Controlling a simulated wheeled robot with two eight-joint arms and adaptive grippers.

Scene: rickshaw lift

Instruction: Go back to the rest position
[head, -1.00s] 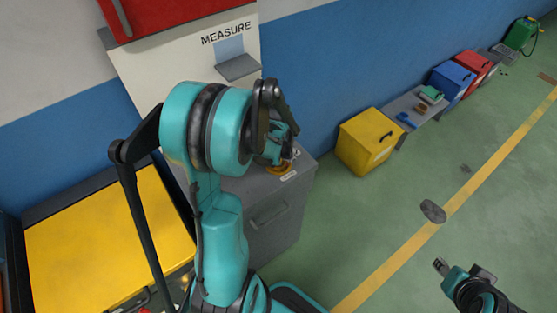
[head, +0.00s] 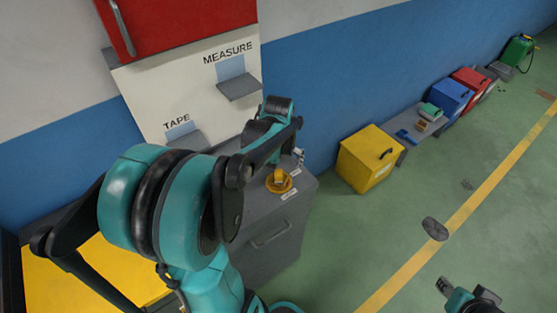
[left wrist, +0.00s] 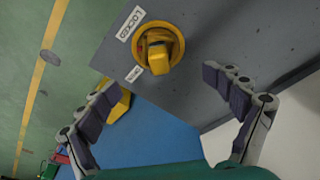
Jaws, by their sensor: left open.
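A yellow rotary knob (head: 279,181) sits on top of a grey cabinet (head: 275,235). In the left wrist view the knob (left wrist: 160,55) lies in front of the fingers, beside a label reading LOCKED. My left gripper (left wrist: 163,85) is open, and nothing is between its fingers. The knob is clear of both fingers. In the head view my left arm bends over the cabinet, and its gripper is mostly hidden behind the arm links near the knob. My right gripper (head: 466,292) is at the bottom right, over the floor and partly cut off; its jaw state is unclear.
A white panel with MEASURE and TAPE shelves (head: 240,86) stands behind the cabinet, below a red box (head: 170,25). A yellow surface (head: 75,280) is at lower left. Yellow (head: 368,158), blue (head: 452,95) and red (head: 472,82) boxes line the wall. The green floor is open.

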